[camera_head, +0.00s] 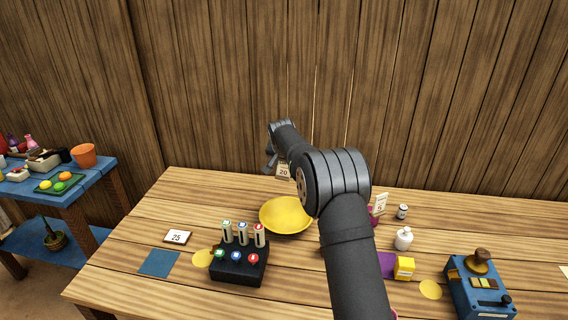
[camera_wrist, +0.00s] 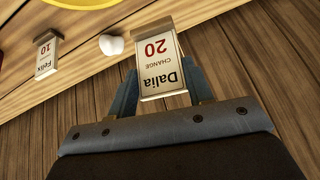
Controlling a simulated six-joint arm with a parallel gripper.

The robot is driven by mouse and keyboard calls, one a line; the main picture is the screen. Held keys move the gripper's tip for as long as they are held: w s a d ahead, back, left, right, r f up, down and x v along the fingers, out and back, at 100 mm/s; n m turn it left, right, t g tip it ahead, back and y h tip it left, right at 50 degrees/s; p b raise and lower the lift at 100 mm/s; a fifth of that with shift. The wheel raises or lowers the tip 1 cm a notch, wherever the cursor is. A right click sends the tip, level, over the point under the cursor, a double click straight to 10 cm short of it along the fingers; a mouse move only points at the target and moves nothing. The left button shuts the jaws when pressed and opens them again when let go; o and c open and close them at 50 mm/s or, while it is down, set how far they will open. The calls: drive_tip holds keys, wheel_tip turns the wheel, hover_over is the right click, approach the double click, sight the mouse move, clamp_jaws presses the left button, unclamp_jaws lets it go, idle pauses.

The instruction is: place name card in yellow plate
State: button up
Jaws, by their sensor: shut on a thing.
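A name card reading "Dalia", "CHANGE" and "20" (camera_wrist: 160,66) is held between the fingers of my gripper (camera_wrist: 162,84), which is shut on it. In the head view the same card (camera_head: 283,172) shows near the back edge of the table, beyond the yellow plate (camera_head: 287,226). My arm passes just right of the plate and hides part of the table behind it. The plate's yellow edge also shows at the top left of the wrist view (camera_wrist: 85,3). The plate's visible inside looks empty.
A black block (camera_head: 238,266) with upright tubes stands in front of the plate. A "25" card (camera_head: 177,237) lies left. A white bottle (camera_head: 404,239) and blue device (camera_head: 478,287) stand right. The wrist view shows a "Felix" card (camera_wrist: 46,56) and a white object (camera_wrist: 111,45).

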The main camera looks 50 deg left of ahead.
drive_tip(key=s+d+r+h, duration=0.1)
drive_tip(key=s+d, duration=0.5)
drive_tip(key=d, duration=0.3)
drive_tip(key=shift+n+t, duration=0.3)
drive_tip(key=shift+t, duration=0.1)
drive_tip(key=shift+a+f, duration=0.15)
drive_tip(key=shift+f, duration=5.25)
drive_tip(key=o, duration=1.3)
